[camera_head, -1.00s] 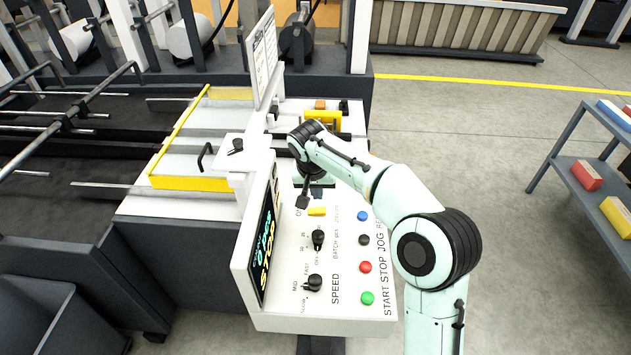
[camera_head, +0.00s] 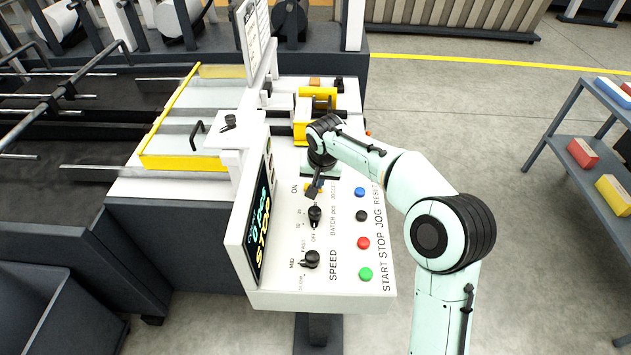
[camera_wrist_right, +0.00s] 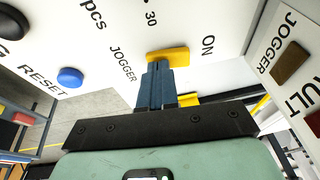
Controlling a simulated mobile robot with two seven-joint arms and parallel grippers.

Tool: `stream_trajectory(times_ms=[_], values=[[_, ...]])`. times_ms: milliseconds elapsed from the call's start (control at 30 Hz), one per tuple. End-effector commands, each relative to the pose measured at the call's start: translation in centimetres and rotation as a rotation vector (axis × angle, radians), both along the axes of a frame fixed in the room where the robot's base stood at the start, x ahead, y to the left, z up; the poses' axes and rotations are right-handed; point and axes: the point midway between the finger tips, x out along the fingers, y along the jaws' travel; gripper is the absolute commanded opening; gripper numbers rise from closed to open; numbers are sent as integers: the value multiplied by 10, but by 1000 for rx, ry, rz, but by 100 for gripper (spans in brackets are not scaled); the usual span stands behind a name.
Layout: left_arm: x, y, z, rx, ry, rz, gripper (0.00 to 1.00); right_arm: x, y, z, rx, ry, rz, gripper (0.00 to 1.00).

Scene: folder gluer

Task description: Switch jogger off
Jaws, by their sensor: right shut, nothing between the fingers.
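The jogger switch (camera_head: 307,187) is a small yellow lever or rocker on the white sloped control panel (camera_head: 345,290), partly hidden by my fingers in the head view. In the right wrist view the yellow switch (camera_wrist_right: 168,57) lies between the words JOGGER and ON. My right gripper (camera_head: 314,192) is shut and empty. Its blue-grey fingertips (camera_wrist_right: 157,70) are at the switch's edge, touching it or very close. I cannot tell which way the switch is set. A dull brown lamp marked JOGGER (camera_wrist_right: 290,62) looks unlit. My left gripper is not in view.
Black speed knob (camera_head: 311,259) and batch knob (camera_head: 315,216) sit below the switch. Blue reset (camera_head: 362,188), black jog, red stop (camera_head: 363,243) and green start (camera_head: 365,274) buttons line the right side. The display (camera_head: 262,225) reads STOP.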

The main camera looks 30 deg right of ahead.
Motion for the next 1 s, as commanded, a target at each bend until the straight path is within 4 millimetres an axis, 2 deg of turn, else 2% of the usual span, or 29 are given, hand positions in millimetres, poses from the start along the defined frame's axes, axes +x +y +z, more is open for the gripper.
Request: stream_trajectory(times_ms=[33,200,700,1000], values=[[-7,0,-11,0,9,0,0,-4,-3,-9,33,-15,-5,0],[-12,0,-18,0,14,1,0,-5,-6,-8,108,-63,-2,0],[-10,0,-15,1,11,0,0,-5,-8,-9,104,-63,-2,0],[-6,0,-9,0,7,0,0,3,4,-6,105,-67,1,0]])
